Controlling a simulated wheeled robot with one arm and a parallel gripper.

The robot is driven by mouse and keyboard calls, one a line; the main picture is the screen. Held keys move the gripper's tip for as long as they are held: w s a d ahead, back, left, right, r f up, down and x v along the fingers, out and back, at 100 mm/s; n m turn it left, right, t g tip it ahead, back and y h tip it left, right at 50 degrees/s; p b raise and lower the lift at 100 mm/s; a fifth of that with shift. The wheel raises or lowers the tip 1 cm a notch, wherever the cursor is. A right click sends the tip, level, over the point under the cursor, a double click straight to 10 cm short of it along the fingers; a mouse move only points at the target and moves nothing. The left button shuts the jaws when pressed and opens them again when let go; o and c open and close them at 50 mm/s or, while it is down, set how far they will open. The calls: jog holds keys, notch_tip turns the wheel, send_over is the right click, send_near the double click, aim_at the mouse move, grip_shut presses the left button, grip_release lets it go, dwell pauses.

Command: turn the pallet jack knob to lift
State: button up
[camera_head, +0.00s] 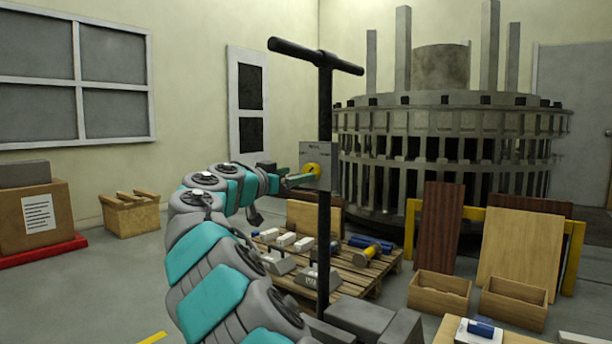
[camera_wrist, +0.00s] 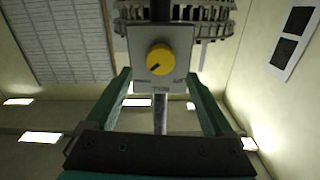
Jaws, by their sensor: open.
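The yellow knob (camera_head: 312,169) sits on a grey label plate (camera_head: 326,153) fixed to the dark upright post of the pallet jack handle (camera_head: 325,95). In the wrist view the knob (camera_wrist: 160,59) is round, with a dark mark near its lower-left edge. The plate (camera_wrist: 162,78) appears upside down there, with lettering below and right of the knob too small to read surely. My gripper (camera_head: 300,180) is level with the plate, just left of the knob. In the wrist view my gripper (camera_wrist: 158,76) is open and empty, fingertips apart on both sides of the plate.
A wooden pallet (camera_head: 350,275) with metal weights and parts lies on the floor behind the post. Two wooden boxes (camera_head: 440,292) and leaning boards stand to the right. A large round grey structure (camera_head: 450,150) fills the back. A cardboard box (camera_head: 38,217) is far left.

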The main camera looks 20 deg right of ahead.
aim_at(308, 172)
jog(key=shift+x, duration=2.6)
jog(key=c, duration=1.4)
jog(key=shift+o, duration=0.2)
